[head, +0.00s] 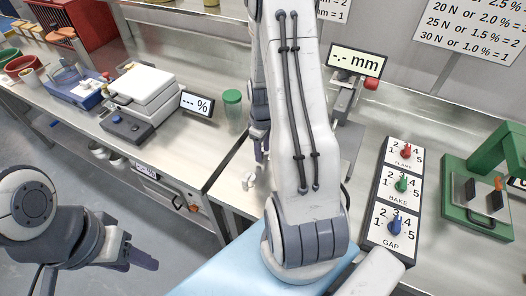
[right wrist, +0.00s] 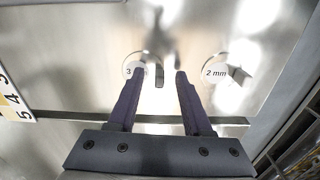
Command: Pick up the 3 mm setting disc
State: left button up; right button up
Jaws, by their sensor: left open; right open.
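The 3 mm setting disc (right wrist: 128,66) is a pale round disc on a shiny metal surface in the right wrist view. My left-hand finger there covers part of its label, leaving the "3" readable. A dark upright tab (right wrist: 159,80) stands between the fingers; it seems to belong to this disc. My right gripper (right wrist: 160,74) is open and empty, its fingertips around the tab; I cannot tell whether they touch it. In the head view my right arm mostly hides that gripper. My left gripper (head: 145,258) is open and empty over the floor at the lower left.
A 2 mm disc (right wrist: 214,72) with a grey tab lies just right of the right gripper. A panel of dials (head: 398,190) and a green press (head: 485,185) stand on the right bench. A scale (head: 145,90) and a green-lidded jar (head: 232,105) stand on the left bench.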

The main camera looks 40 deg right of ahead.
jog(key=shift+f, duration=0.35)
grip_shut()
jog(key=shift+r, duration=0.1)
